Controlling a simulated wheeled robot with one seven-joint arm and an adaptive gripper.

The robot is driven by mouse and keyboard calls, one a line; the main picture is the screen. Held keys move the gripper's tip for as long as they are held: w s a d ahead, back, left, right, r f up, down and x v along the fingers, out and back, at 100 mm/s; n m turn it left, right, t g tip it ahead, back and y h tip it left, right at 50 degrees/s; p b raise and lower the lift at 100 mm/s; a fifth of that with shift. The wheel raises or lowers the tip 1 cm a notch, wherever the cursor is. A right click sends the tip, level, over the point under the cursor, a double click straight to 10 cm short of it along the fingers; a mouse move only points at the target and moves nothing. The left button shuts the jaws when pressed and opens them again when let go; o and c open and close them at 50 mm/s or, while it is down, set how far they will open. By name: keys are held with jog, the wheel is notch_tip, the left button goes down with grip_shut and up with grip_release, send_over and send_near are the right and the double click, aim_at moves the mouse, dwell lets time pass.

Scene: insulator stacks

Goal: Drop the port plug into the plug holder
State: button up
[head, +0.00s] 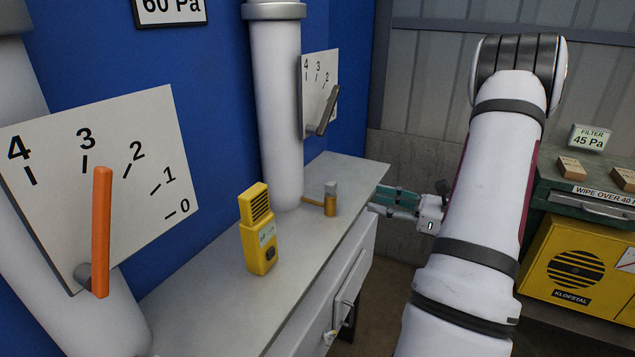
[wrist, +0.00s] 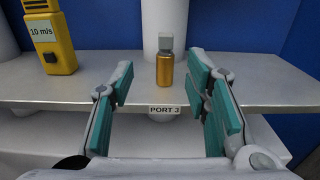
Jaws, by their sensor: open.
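A brass-coloured cylinder with a grey squarish top (head: 330,203) stands upright on the grey shelf near the white pipe. It looks like the port plug, though I cannot tell whether its top and body are one piece. It also shows in the wrist view (wrist: 165,70), above a PORT 3 label (wrist: 164,110) on the shelf edge. My gripper (head: 385,200) is open and empty at the shelf's front edge. Its teal fingers (wrist: 160,80) frame the cylinder from in front, apart from it. I cannot identify a plug holder.
A yellow meter (head: 258,230) reading 10 m/s stands on the shelf (head: 210,290), left of the cylinder. White pipes and dial plates with an orange lever (head: 102,230) and a grey lever (head: 327,110) stand behind. A green cabinet (head: 565,200) and yellow unit are at right.

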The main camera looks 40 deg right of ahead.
aim_at(335, 185)
jog(key=x, duration=0.8)
jog(key=shift+w+d+p, duration=0.15)
jog(key=shift+w+p, duration=0.15)
jog(key=shift+p, duration=0.1)
jog(key=x, duration=0.2)
jog(key=p+x, duration=0.1)
jog(key=x, duration=0.1)
jog(key=shift+d+r, duration=0.15)
jog(key=shift+r, duration=0.2)
jog(key=shift+w, duration=0.65)
jog(key=shift+c, duration=0.5)
grip_shut()
